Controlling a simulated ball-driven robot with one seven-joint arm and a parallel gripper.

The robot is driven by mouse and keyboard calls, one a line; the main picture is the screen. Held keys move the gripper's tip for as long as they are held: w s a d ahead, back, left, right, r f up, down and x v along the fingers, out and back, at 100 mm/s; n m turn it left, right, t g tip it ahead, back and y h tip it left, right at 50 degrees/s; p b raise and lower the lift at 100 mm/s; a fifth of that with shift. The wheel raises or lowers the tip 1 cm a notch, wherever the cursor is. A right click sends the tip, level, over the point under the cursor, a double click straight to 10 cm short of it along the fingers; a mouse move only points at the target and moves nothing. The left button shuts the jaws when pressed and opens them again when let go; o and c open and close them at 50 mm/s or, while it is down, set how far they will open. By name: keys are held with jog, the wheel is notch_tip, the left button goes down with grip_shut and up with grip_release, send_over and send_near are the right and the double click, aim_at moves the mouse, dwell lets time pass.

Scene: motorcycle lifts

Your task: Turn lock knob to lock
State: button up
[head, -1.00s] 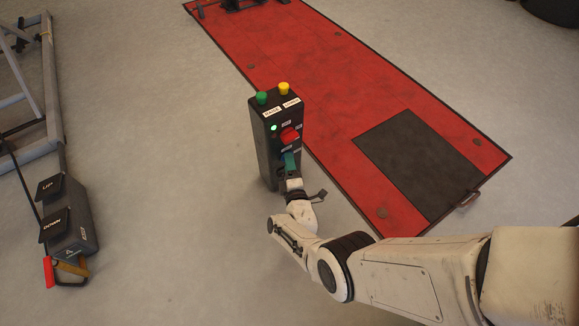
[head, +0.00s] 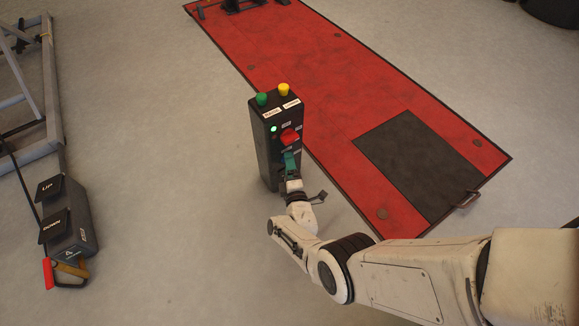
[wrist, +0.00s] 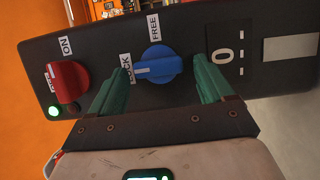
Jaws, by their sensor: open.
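The blue lock knob (wrist: 158,65) is on the face of the black control box (head: 261,145). LOCK and FREE labels flank it in the wrist view. Its pointer lies along the picture's width, its lighter end toward the LOCK label. My gripper (wrist: 162,85) is open, with one green finger on each side of the knob and a visible gap to it. In the head view, my gripper (head: 290,160) is at the box front, below the red knob (head: 289,135), and hides the blue knob.
The red knob beside an ON label also shows in the wrist view (wrist: 67,80), next to a lit green lamp (wrist: 54,111). Green (head: 262,99) and yellow (head: 284,89) buttons top the box. A red lift platform (head: 330,80) lies behind; a pedal unit (head: 70,220) stands left.

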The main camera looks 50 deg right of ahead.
jog(key=p+v, duration=0.4)
jog(key=v, duration=0.6)
jog(key=shift+s+a, duration=0.3)
